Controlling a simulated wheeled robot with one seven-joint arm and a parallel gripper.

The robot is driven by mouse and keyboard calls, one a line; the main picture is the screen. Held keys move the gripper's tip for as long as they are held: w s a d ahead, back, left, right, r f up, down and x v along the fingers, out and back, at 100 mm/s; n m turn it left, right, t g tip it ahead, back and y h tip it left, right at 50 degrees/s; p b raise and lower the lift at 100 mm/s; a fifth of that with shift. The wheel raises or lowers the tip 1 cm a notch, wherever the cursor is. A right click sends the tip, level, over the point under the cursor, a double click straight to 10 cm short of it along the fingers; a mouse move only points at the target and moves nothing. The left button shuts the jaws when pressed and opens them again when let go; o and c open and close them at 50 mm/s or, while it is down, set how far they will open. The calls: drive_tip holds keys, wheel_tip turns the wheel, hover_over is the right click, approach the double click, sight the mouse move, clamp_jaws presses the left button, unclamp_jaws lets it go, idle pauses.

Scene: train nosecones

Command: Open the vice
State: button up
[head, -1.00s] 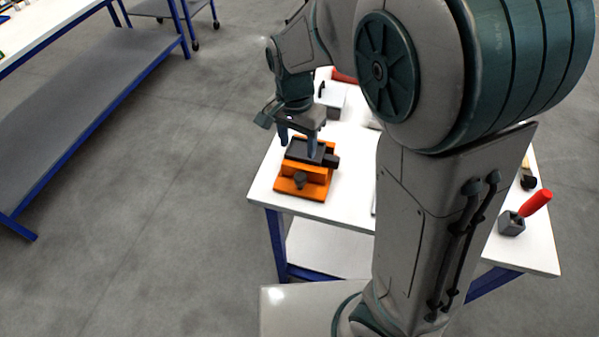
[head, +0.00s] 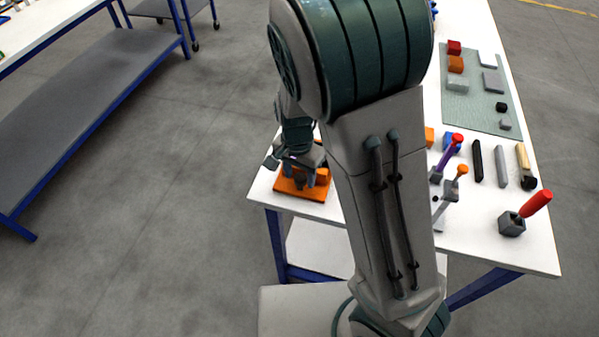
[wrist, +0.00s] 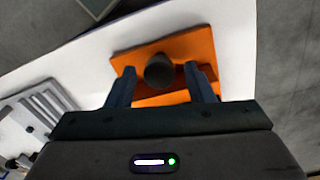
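The vice (head: 287,187) has an orange base and stands at the near left corner of the white table, partly hidden by my gripper in the head view. In the wrist view its orange body (wrist: 193,45) shows with a dark round knob (wrist: 160,72) in front. My gripper (wrist: 158,74) is open, its two fingers apart on either side of the knob, with gaps between them and it. In the head view my gripper (head: 304,181) is low over the near side of the vice. The jaws are hidden, so their gap cannot be told.
On the white table (head: 480,250) to the right are a red-handled tool in a grey holder (head: 512,224), several other tools, and a grey-green mat (head: 465,105) with small blocks. A grey slotted part (wrist: 35,115) shows in the wrist view. My arm hides the table's middle.

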drive_tip(key=c, duration=0.7)
drive_tip(key=n+b, duration=0.1)
drive_tip(key=n, duration=0.2)
drive_tip(key=shift+n+b, duration=0.3)
drive_tip(key=shift+n, duration=0.1)
drive_tip(key=shift+n+b, duration=0.9)
drive_tip(key=shift+n, duration=1.3)
